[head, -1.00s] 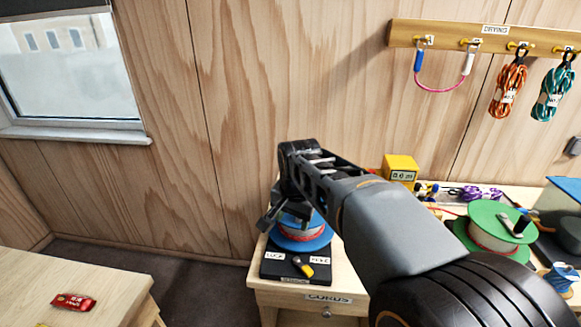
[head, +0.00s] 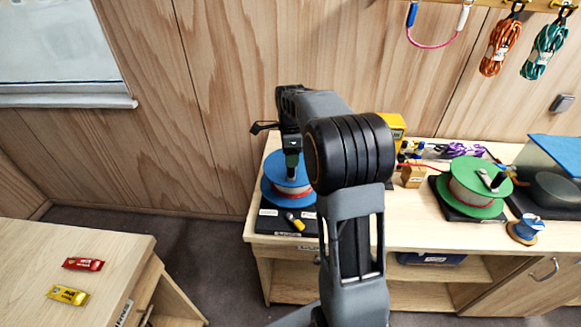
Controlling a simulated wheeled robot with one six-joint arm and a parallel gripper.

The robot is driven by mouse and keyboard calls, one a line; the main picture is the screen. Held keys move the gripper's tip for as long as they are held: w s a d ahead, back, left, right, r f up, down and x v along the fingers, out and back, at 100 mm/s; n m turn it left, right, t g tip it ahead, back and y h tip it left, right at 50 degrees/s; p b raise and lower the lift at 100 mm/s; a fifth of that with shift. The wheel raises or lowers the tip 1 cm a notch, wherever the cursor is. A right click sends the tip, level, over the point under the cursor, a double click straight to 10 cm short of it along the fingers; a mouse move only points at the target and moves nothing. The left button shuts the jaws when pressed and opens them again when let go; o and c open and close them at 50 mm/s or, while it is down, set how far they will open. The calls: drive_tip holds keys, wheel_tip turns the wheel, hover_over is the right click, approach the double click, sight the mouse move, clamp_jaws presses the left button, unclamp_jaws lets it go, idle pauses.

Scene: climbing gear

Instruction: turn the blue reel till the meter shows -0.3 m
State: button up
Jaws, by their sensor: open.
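The blue reel (head: 272,190) sits on a black base (head: 268,222) at the left end of the bench. Red cord shows round its core. My gripper (head: 290,158) is above the reel, pointing down and open; I cannot tell whether its fingers touch the reel or its crank. The crank is hidden behind my gripper. A yellow box (head: 397,122), probably the meter, stands behind my arm at the back of the bench. My arm hides part of it, and its reading cannot be made out.
The black base carries a yellow-and-black lever (head: 296,222) and white labels. A wooden table (head: 120,250) at left holds red (head: 83,264) and yellow (head: 67,294) packets.

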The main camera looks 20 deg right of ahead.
sight(291, 169)
drive_tip(key=shift+f+p, duration=0.3)
drive_tip(key=shift+f, duration=2.85)
drive_tip(key=c, duration=1)
drive_tip(key=shift+s+d, duration=0.3)
drive_tip(key=shift+d, duration=0.45)
drive_tip(key=d, duration=0.4)
drive_tip(key=shift+d+r+p, duration=0.1)
drive_tip(key=shift+d+p, duration=0.1)
drive_tip(key=shift+p, duration=0.2)
drive_tip(key=shift+w+d+p, duration=0.35)
drive_tip(key=shift+w+d, duration=0.35)
drive_tip(key=shift+d, duration=0.35)
